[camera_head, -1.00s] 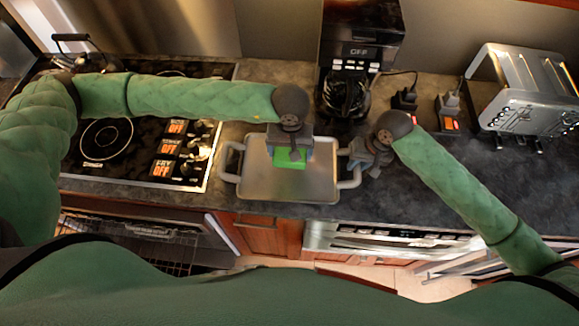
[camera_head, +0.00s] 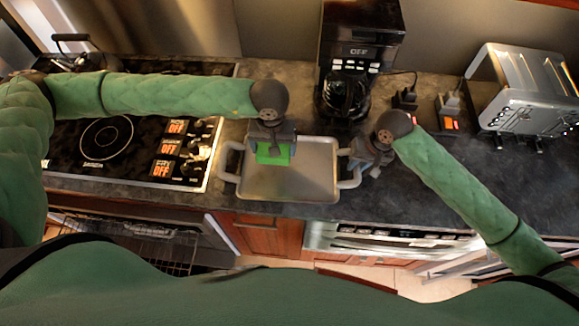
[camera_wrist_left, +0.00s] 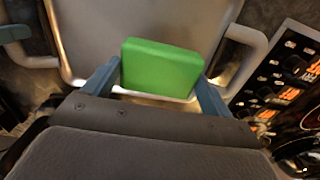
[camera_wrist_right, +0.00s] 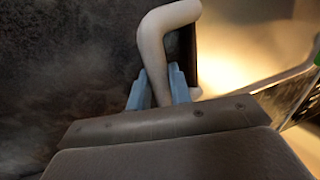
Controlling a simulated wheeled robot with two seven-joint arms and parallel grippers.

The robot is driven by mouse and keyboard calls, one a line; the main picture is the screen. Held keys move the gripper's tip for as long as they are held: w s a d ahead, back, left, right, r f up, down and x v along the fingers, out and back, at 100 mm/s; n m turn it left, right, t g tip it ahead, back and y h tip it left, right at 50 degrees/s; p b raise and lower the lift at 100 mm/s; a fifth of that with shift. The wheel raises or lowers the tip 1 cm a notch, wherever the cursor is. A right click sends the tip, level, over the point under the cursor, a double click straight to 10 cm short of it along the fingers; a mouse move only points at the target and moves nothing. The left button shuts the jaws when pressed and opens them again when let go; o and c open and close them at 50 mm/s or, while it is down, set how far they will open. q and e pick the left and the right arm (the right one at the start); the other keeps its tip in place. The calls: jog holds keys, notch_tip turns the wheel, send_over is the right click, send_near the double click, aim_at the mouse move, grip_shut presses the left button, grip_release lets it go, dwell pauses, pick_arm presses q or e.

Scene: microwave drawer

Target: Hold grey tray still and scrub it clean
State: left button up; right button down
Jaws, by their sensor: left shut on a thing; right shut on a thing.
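The grey tray (camera_head: 305,175) lies on the dark counter, with a pale handle at each side. My left gripper (camera_head: 271,150) is shut on a green sponge (camera_head: 273,157), over the left back part of the tray. The left wrist view shows the sponge (camera_wrist_left: 160,68) between the fingers above the tray surface; whether it touches the tray is hard to tell. My right gripper (camera_head: 362,160) is shut on the tray's right handle (camera_head: 349,182). In the right wrist view the handle (camera_wrist_right: 158,50) passes between the two fingers.
A stove (camera_head: 110,140) with knobs stands just left of the tray. A coffee maker (camera_head: 358,60) stands behind it, and a toaster (camera_head: 530,95) is at the back right. The counter to the right (camera_head: 460,180) is mostly clear. The counter's front edge is close to the tray.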

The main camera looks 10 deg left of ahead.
pick_arm(q)
jog(key=shift+a, duration=2.3)
pick_arm(e)
jog(key=c, duration=0.6)
grip_release()
jog(key=shift+o, duration=0.2)
jog(key=shift+r, duration=0.2)
jog(key=v, duration=0.6)
jog(key=shift+r, duration=0.3)
jog(key=shift+d, duration=0.15)
